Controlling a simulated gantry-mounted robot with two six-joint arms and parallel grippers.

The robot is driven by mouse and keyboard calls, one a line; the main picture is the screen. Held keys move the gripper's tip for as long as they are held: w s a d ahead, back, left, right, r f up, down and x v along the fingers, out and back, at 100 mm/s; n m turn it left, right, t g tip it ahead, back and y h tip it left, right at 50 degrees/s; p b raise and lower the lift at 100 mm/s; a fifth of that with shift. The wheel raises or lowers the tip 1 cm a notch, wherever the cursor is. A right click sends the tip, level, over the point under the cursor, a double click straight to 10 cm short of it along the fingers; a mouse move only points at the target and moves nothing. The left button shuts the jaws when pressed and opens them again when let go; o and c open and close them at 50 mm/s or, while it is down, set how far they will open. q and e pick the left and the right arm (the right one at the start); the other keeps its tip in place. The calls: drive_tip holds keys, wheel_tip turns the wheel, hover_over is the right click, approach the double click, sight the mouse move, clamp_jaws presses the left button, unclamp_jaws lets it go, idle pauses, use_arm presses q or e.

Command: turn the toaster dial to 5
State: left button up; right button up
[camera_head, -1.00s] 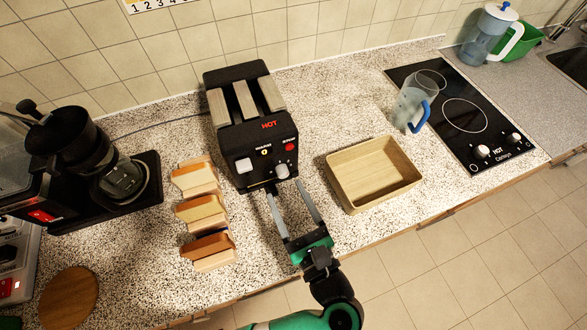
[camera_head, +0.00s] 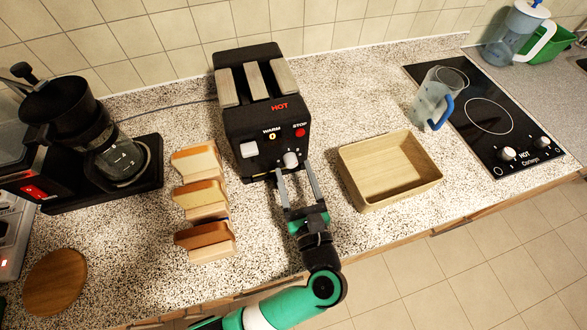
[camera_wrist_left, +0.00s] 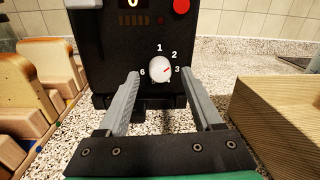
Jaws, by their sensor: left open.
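The black toaster (camera_head: 262,125) stands against the back of the counter with its front toward me. Numbers 1, 2, 3 and 6 show; 4 and 5 are not visible. My left gripper (camera_head: 297,180) is open just in front of the dial, and in the left wrist view its fingers (camera_wrist_left: 162,92) stand on either side of the dial, apart from it. My right gripper is not in view.
A wooden box (camera_head: 387,171) stands right of the gripper. Bread slices (camera_head: 203,200) stand in a rack to the left. A coffee maker (camera_head: 100,150) is further left. A jug (camera_head: 429,105) stands beside the black cooktop (camera_head: 487,116).

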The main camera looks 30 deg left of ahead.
use_arm(q)
drive_tip(key=shift+w+a, duration=0.5)
drive_tip(key=shift+a, duration=0.05)
drive_tip(key=shift+c, duration=0.4)
clamp_jaws()
